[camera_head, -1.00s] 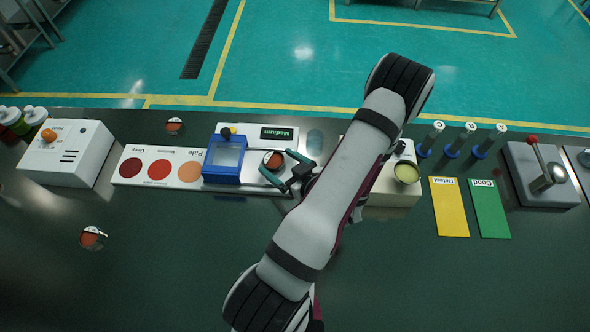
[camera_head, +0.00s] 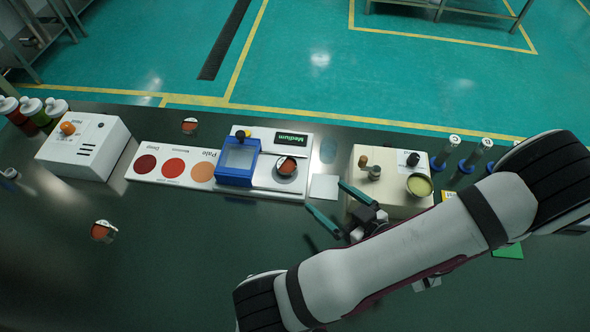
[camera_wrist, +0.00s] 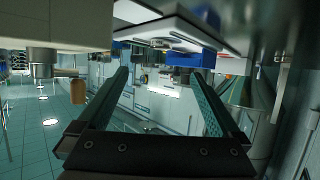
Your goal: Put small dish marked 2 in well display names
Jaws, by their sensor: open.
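Three small dishes with reddish contents show in the head view. One dish (camera_head: 288,167) sits on the round seat of the white device with the blue box. One dish (camera_head: 189,127) is at the table's back edge, and another dish (camera_head: 103,231) is at front left. I cannot read a number on any of them. The display (camera_head: 291,139) reads "Medium". A white strip (camera_head: 140,174) has dark red, red and orange round wells, with the orange one by "Pale". My gripper (camera_head: 327,198) is open and empty, right of the device; its fingers (camera_wrist: 160,75) show empty in the wrist view.
A blue box (camera_head: 236,163) stands on the device, left of the seated dish. A white square (camera_head: 324,187) lies beyond my fingertips. A beige block (camera_head: 390,197) with a yellow-green cup (camera_head: 419,185) stands close to my gripper's right. The front left table is mostly clear.

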